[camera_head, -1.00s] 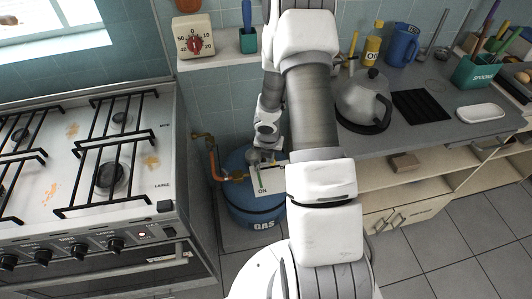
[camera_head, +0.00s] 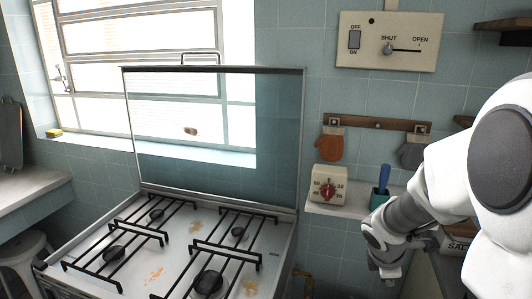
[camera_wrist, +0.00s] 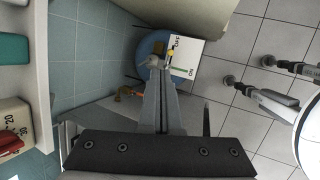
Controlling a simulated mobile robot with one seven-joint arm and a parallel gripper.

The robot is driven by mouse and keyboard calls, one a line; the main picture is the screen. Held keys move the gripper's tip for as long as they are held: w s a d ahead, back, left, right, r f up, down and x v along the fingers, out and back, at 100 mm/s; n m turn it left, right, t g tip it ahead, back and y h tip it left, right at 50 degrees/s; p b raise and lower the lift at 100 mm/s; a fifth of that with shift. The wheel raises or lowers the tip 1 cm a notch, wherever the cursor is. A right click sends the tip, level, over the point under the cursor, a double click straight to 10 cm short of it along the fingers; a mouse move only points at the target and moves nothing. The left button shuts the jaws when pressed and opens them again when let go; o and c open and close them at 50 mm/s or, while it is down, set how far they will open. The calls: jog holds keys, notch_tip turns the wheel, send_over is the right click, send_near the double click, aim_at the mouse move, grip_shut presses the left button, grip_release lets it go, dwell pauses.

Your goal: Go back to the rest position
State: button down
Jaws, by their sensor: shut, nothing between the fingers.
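My arm rises at the right of the head view, its white shoulder and upper link near the camera. Its wrist end hangs in front of the wall, beside the small shelf. My gripper (camera_wrist: 157,72) shows in the wrist view with its fingers together and nothing between them. It points down towards the blue gas cylinder (camera_wrist: 147,46) and its white ON/OFF plate (camera_wrist: 188,50). In this wrist view the fingers overlap the cylinder's near side, and I cannot tell the gap.
The gas stove (camera_head: 130,240) with its raised glass lid (camera_head: 225,130) stands at left centre. A shelf (camera_head: 338,211) holds a timer (camera_head: 328,184) and a teal cup (camera_head: 380,199) close to my arm. A valve panel (camera_head: 387,42) and oven mitts hang above.

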jog(key=s+a+r+m+t+y, duration=0.2)
jog(key=s+a+r+m+y, duration=0.2)
jog(key=s+a+r+m, duration=1)
jog(key=s+r+m, duration=0.1)
jog(key=s, duration=0.3)
jog(key=shift+a+m, duration=0.15)
jog(key=shift+m, duration=0.15)
jog(key=shift+r, duration=0.1)
